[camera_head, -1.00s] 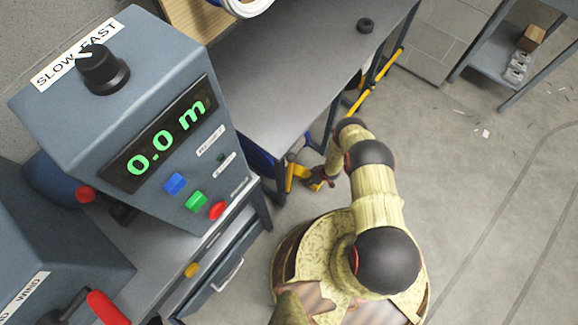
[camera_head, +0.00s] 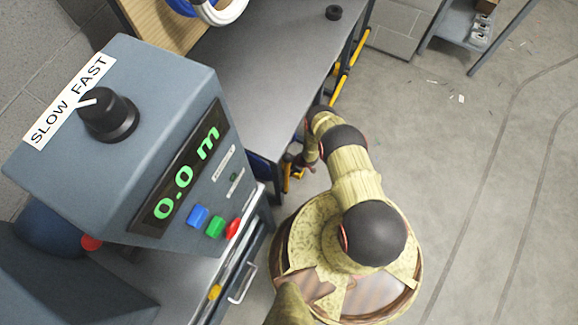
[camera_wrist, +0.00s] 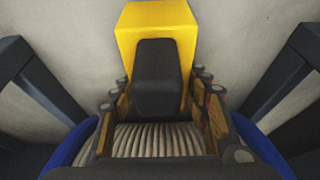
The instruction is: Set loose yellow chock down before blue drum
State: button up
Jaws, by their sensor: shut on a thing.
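A yellow chock (camera_wrist: 185,30) with a dark inner face is between my gripper's fingers in the wrist view. My gripper (camera_wrist: 162,88) is shut on it, with one finger at each side. In the head view my gripper (camera_head: 297,165) is low beside the workbench's near leg, mostly hidden by my arm. Only small bits of yellow (camera_head: 287,183) show by it. A dark blue curved surface, seemingly the blue drum (camera_head: 262,172), shows partly under the bench, left of my gripper. Blue curved edges (camera_wrist: 78,143) show low on both sides in the wrist view; I cannot tell if they touch the chock.
A grey control box (camera_head: 130,150) reading 0.0 m fills the left.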

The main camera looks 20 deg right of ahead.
jog(key=o, duration=1.5)
jog(key=shift+f, duration=0.1)
jog(key=shift+o, duration=0.2)
jog(key=p+v, duration=0.5)
jog(key=v, duration=0.7)
jog(key=shift+p, duration=0.3)
